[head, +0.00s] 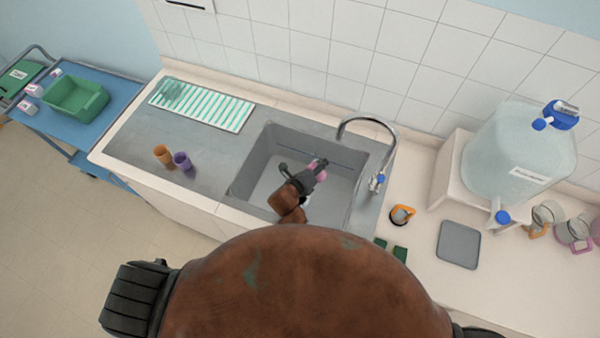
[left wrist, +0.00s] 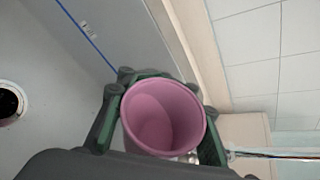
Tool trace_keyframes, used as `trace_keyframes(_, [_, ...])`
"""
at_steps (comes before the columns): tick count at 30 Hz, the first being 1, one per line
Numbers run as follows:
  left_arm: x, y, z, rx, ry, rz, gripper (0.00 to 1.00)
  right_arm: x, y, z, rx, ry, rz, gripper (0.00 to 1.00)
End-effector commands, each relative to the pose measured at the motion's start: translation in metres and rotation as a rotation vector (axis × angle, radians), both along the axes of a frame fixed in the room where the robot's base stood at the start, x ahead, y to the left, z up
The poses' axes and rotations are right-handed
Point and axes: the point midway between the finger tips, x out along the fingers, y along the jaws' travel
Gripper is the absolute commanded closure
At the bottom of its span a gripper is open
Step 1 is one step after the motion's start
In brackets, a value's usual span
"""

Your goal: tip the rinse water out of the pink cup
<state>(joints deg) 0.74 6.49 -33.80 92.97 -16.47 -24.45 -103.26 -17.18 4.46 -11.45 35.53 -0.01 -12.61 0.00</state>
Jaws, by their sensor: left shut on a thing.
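In the left wrist view the pink cup (left wrist: 163,122) sits between the two green-edged fingers of my left gripper (left wrist: 163,90). Its round mouth faces the camera. Its inside looks plain pink and I cannot make out any water in it. Its exact tilt is unclear. The sink drain (left wrist: 10,102) is apart from the cup at the left. My right gripper is not in view.
A curved faucet (head: 366,121) stands at the sink's right rear. A large water jug (head: 515,155), a grey mat (head: 459,245) and mugs are on the right.

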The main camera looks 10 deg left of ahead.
Motion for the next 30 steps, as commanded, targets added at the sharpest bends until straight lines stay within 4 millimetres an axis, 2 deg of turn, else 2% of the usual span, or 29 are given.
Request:
trace_keyframes(22, [0.0, -0.001, 0.009, -0.228, 0.055, 0.0, 1.0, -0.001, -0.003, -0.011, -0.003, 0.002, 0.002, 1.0])
trace_keyframes(30, [0.0, -0.001, 0.011, -0.259, 0.062, 0.0, 1.0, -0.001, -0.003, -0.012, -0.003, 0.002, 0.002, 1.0])
